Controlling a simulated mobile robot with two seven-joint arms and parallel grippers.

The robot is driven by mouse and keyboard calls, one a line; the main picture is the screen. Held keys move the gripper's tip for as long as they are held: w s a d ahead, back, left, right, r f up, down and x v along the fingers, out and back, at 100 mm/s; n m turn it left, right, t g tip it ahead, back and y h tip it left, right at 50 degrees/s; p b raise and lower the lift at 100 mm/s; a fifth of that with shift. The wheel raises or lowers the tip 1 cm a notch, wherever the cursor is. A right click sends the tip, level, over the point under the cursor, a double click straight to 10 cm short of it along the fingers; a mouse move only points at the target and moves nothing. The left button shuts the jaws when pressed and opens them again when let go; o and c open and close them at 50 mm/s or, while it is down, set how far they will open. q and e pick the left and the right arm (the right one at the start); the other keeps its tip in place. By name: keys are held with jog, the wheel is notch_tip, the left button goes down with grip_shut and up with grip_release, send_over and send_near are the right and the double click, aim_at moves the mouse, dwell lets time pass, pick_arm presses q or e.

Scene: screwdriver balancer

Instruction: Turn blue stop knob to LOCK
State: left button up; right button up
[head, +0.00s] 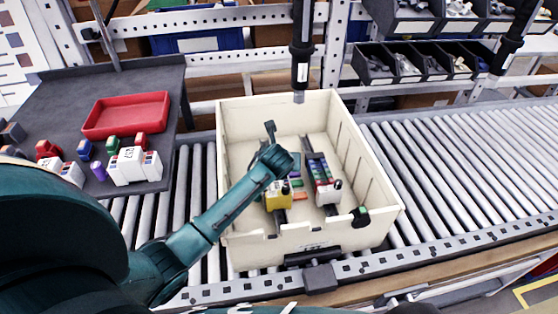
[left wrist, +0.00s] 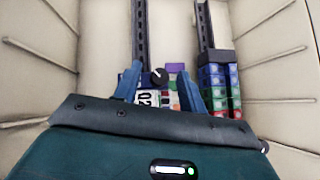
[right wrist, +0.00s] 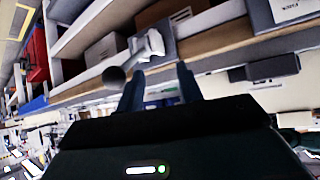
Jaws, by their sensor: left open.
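A dark round knob (left wrist: 159,75) with a white pointer line shows in the left wrist view, between the fingers of my left gripper (left wrist: 160,86). The blue fingers stand apart on either side, with no clear contact. I cannot tell the knob's colour as blue or read a LOCK mark. In the head view my left arm reaches into a cream bin (head: 378,180), and its hand hides part of the contents. A white block with dark print (left wrist: 147,98) lies below the knob. My right gripper (right wrist: 160,84) is open and empty, away from the bin.
The bin holds two dark rails, a yellow block (head: 279,199) and a stack of coloured blocks (head: 320,170). A red tray (head: 127,115) lies at left.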

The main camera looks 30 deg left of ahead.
pick_arm(q)
jog(key=shift+c, duration=0.4)
grip_shut()
